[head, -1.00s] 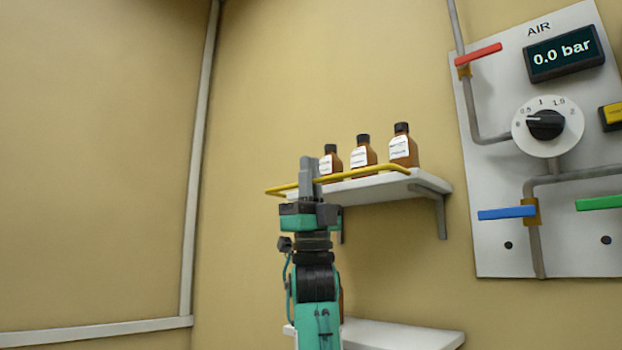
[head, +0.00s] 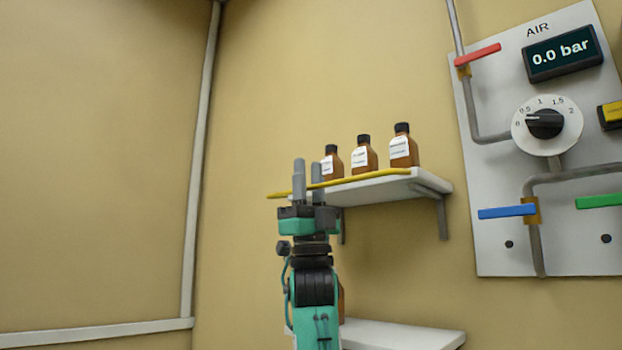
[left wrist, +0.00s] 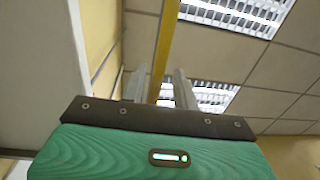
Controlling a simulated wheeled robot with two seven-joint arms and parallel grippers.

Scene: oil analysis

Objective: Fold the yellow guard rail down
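The yellow guard rail (head: 366,176) runs along the front edge of the upper white shelf (head: 390,189) and sticks out past its left end. It shows as one thin bar, about level with the shelf top. My left gripper (head: 309,182) is at the rail's left part, fingers pointing up and spread apart. In the left wrist view the yellow rail (left wrist: 163,45) passes between the two separated fingers (left wrist: 158,88), with visible gaps, so the gripper looks open around it. My right gripper is not in view.
Three brown bottles with black caps, including the middle one (head: 364,156), stand on the upper shelf. A lower white shelf (head: 400,335) is below, with a bottle partly hidden by my arm. A valve panel (head: 500,110) is on the right wall. Space left of the shelf is clear.

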